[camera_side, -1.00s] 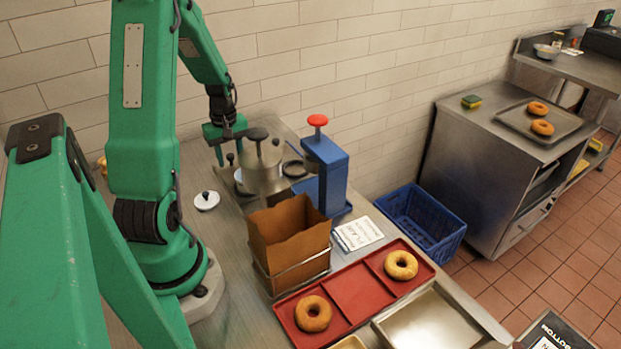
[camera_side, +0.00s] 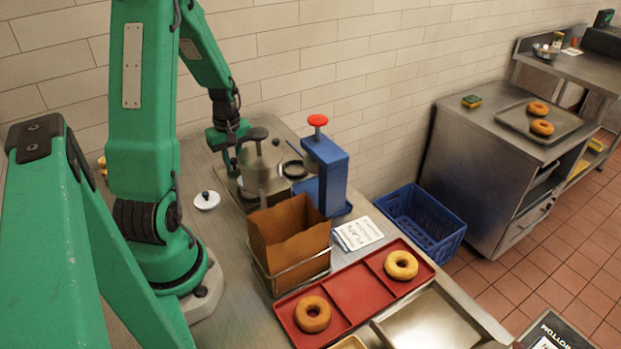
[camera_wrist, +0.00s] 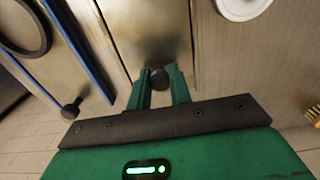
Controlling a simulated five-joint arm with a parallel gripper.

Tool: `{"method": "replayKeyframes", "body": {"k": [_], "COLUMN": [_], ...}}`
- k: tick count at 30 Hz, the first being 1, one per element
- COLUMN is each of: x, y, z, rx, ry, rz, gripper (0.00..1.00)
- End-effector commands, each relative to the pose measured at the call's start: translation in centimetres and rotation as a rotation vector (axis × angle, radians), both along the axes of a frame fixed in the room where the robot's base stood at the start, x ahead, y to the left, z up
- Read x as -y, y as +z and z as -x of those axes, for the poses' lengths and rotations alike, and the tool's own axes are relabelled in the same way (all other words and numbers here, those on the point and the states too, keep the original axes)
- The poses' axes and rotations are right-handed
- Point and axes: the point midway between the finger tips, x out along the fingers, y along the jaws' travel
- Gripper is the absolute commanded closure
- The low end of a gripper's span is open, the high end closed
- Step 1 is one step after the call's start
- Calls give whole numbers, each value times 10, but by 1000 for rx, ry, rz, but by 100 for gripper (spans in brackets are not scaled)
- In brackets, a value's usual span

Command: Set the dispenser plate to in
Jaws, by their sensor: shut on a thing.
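My gripper (camera_side: 229,162) is low at the left of a steel cylinder (camera_side: 262,172) with a black top knob (camera_side: 257,134). In the wrist view my gripper (camera_wrist: 162,88) is shut on a small dark knob (camera_wrist: 158,78), which sits between the fingertips against steel. In the side view this knob is hidden by my gripper. A blue upright unit (camera_side: 326,175) with a red knob (camera_side: 318,120) stands right of the cylinder. I cannot tell for certain which steel part is the dispenser plate; no in or out marking is readable.
A brown open-topped box (camera_side: 290,245) stands in front of the cylinder. A white lid (camera_side: 206,201) lies to its left. A red tray (camera_side: 357,290) holds two bagels. A blue crate (camera_side: 424,218) is at right. Another dark knob (camera_wrist: 72,108) shows left in the wrist view.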

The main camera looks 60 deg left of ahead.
Motion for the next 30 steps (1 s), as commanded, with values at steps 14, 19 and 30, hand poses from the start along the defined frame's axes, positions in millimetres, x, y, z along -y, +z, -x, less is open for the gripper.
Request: {"method": "replayKeyframes", "body": {"k": [14, 19, 30], "x": [49, 49, 49], "y": [1, 1, 1], "z": [-1, -1, 0], "rx": [3, 3, 1], "ry": [-1, -1, 0], "rz": [-3, -4, -2], "gripper": [100, 100, 59]}}
